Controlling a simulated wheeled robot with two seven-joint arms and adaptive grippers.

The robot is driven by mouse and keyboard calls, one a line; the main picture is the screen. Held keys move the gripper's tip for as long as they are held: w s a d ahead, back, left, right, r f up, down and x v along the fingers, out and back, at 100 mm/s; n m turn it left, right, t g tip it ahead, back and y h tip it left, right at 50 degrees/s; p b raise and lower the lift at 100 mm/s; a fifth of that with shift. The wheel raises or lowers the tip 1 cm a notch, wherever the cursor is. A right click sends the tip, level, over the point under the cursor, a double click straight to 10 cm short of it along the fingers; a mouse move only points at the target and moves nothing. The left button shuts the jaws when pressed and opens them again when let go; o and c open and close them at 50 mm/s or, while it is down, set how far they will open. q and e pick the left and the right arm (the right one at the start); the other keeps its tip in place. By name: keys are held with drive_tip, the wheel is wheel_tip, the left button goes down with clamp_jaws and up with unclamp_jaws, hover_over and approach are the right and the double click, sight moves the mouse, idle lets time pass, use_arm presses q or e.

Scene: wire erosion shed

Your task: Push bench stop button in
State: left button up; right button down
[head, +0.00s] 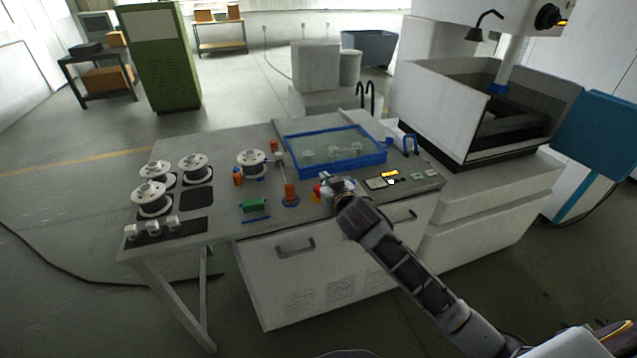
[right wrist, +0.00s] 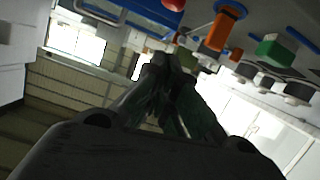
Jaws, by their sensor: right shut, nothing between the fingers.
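The bench stop button (head: 317,188) is a small red button on a yellow base at the front middle of the bench top, partly hidden by my right gripper. A red rounded thing, probably this button, shows at the top edge of the right wrist view (right wrist: 173,4). My right gripper (head: 327,181) is shut and empty, right beside the button in the head view. Its fingertips (right wrist: 170,62) are together in the right wrist view, with a gap in the picture below the red thing. I cannot tell whether they touch. My left gripper is not in view.
The bench top (head: 225,218) carries white spools (head: 152,197), an orange-topped post (head: 290,193), a green block (head: 254,205) and a blue-rimmed tray (head: 372,161). A small panel with a lit orange display (head: 390,174) lies right of my gripper. A large machine (head: 470,110) stands behind right.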

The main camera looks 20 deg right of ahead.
drive_tip(key=p, duration=0.1)
hover_over(318, 191)
drive_tip(key=shift+w+a+f, duration=0.1)
drive_tip(key=shift+f, duration=1.35)
drive_tip(key=shift+d+f, duration=0.15)
drive_tip(key=shift+f, duration=0.85)
drive_tip(key=shift+d+f, duration=0.1)
drive_tip(key=shift+f, duration=0.9)
